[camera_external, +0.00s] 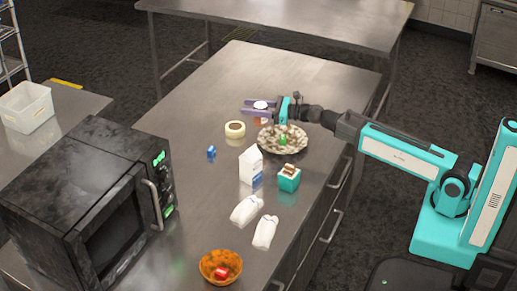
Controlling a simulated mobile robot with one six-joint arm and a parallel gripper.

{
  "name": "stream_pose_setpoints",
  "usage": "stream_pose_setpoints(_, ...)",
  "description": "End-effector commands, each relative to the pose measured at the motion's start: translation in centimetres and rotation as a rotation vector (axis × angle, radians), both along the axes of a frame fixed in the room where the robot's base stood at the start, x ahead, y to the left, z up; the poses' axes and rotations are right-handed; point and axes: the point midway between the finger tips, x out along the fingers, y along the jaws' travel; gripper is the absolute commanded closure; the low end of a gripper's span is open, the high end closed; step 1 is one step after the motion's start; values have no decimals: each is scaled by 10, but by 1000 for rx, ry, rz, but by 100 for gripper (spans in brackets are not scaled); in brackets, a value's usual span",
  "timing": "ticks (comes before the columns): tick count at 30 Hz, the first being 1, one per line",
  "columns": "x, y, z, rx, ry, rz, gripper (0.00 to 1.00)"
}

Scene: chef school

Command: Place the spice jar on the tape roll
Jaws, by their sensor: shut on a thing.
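The spice jar (261,105) shows a pale round lid between the purple fingers of my gripper (257,106). My gripper is shut on it, coming in from the right, at the far part of the steel table. The fingers hide part of the jar's body, and I cannot tell how high it is above the table. The tape roll (235,129), cream with a dark centre, lies flat on the table, to the left of and nearer than the gripper. The jar and the roll are apart.
A patterned plate (297,146) with a green item (283,140) is close below my gripper. Nearer stand a milk carton (251,166), a teal box (289,178), a blue item (211,152), two white bags (246,210) and an orange bowl (206,263). A microwave (100,205) is at left.

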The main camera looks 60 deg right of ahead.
Motion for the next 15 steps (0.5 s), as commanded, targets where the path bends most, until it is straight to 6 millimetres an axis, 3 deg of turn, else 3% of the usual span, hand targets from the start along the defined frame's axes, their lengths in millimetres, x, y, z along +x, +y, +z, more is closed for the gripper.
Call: stream_pose_setpoints(15,58,-2,-5,0,0,0,83)
